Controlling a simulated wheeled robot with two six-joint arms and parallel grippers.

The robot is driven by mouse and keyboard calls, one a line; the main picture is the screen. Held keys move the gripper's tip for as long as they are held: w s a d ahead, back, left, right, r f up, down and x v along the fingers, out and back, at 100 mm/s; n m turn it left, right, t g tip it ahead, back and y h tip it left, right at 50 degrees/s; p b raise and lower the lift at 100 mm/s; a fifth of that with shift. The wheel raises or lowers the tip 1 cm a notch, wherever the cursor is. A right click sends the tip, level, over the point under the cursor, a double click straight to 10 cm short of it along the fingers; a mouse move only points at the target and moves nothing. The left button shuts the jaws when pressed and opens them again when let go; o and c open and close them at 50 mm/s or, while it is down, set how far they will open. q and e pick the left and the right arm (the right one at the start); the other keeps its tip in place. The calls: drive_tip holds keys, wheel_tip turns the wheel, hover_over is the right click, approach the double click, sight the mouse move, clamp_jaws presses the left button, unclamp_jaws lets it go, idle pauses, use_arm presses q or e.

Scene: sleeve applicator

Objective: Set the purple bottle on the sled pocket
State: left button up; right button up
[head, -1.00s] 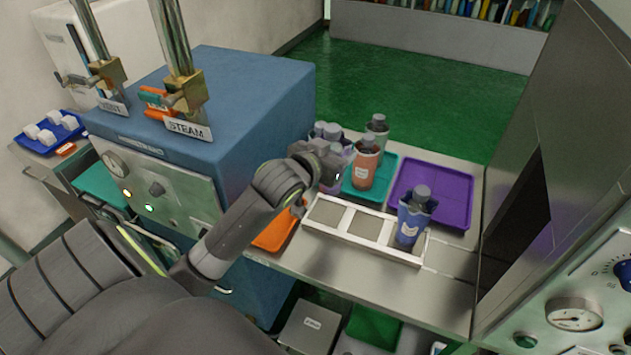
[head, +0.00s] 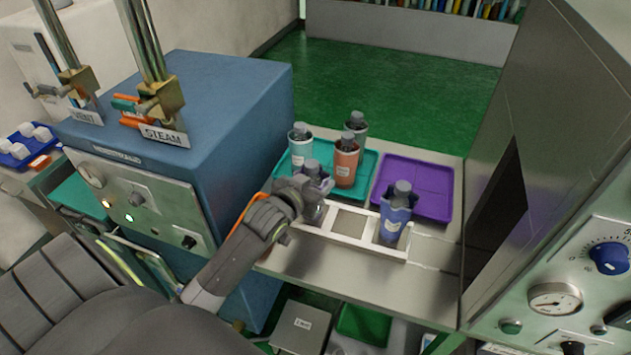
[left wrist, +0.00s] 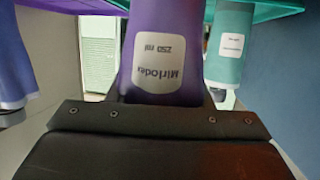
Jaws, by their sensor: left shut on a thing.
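My left gripper (head: 308,191) is shut on the purple bottle (head: 313,168), holding it upright over the left end of the white sled (head: 350,243). The purple bottle (left wrist: 165,50) fills the middle of the left wrist view, its label upside down. My gripper hides most of its lower part and the left pocket in the head view, so I cannot tell whether its base touches. The sled's middle pocket (head: 349,223) is empty. A blue bottle (head: 395,222) stands in the right pocket. My right gripper is not in view.
Behind the sled, a teal tray (head: 367,172) holds a pale teal bottle (head: 300,153), an orange-red bottle (head: 345,166) and a grey-green bottle (head: 356,129). A purple tray (head: 425,190) is empty. A blue steam cabinet (head: 235,110) stands left, a metal machine (head: 570,240) right.

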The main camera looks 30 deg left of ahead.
use_arm(q)
drive_tip(key=o, duration=1.2)
drive_tip(key=shift+s+r, duration=0.1)
drive_tip(key=shift+s, duration=0.05)
drive_tip(key=b+v, duration=0.1)
drive_tip(key=v, duration=1)
drive_tip(key=shift+s+r, duration=0.2)
drive_tip(key=shift+s, duration=0.15)
